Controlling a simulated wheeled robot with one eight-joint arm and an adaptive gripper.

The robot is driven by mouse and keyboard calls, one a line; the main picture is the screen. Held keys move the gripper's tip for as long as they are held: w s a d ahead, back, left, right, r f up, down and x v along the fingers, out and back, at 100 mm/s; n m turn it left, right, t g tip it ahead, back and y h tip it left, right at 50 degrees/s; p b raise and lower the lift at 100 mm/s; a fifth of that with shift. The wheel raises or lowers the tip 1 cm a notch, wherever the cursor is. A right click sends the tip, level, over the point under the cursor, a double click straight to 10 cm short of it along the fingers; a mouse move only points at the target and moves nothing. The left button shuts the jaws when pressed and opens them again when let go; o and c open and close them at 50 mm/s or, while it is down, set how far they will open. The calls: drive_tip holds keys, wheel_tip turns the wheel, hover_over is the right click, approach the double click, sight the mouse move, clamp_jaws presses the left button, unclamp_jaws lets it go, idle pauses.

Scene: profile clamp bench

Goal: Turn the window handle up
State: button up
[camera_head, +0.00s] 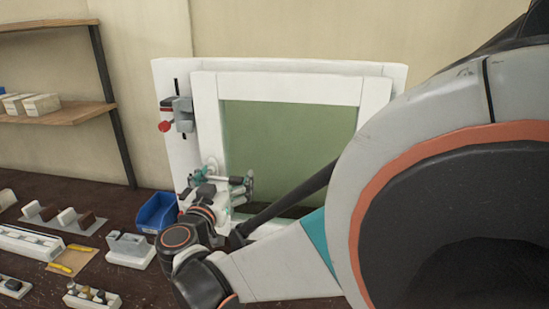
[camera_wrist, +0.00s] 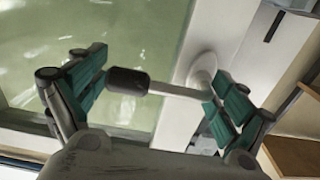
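The window handle (camera_wrist: 127,81) has a dark grip, a pale bar and a round white base on the window frame (camera_wrist: 179,118). In the wrist view its bar lies nearly level, with the grip at the left and the base at the right. My gripper (camera_wrist: 160,85) is open, its teal-padded fingers apart on either side of the bar. The left finger is near the grip's end and the right one is just below the base. I cannot tell whether either touches. In the head view my gripper (camera_head: 225,181) is at the window's lower left and mostly hides the handle.
The white window (camera_head: 290,85) with green glass stands against the wall. A grey clamp with a red knob (camera_head: 165,126) sits on its left side. A blue bin (camera_head: 157,212), a grey-and-white block (camera_head: 128,248) and several small parts lie on the dark bench. A wooden shelf (camera_head: 62,114) is at left.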

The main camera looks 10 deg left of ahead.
drive_tip(key=shift+s, duration=0.1)
drive_tip(key=c, duration=0.8)
drive_tip(key=shift+r, duration=0.2)
drive_tip(key=n, duration=0.2)
drive_tip(key=r+n+p, duration=0.1)
drive_tip(key=shift+a+r+n, duration=0.15)
drive_tip(key=shift+r+n, duration=0.15)
drive_tip(key=shift+n, duration=0.1)
drive_tip(key=r+n, duration=0.1)
drive_tip(key=n, duration=0.1)
drive_tip(key=a+r+n+p, duration=0.1)
drive_tip(key=n, duration=0.1)
drive_tip(key=shift+n, duration=0.3)
drive_tip(key=n, duration=0.1)
drive_tip(key=a+n, duration=0.1)
drive_tip(key=n, duration=0.1)
drive_tip(key=r+n+p, duration=0.1)
drive_tip(key=shift+w+a+r+n, duration=0.1)
drive_tip(key=shift+w+a+n, duration=0.2)
drive_tip(key=shift+a, duration=0.1)
drive_tip(key=shift+o, duration=0.3)
drive_tip(key=shift+a+r+n, duration=0.15)
drive_tip(key=shift+a+n, duration=0.4)
drive_tip(key=shift+n, duration=0.7)
drive_tip(key=shift+a+r+n, duration=0.1)
drive_tip(key=shift+a+n, duration=0.45)
drive_tip(key=shift+n, duration=0.7)
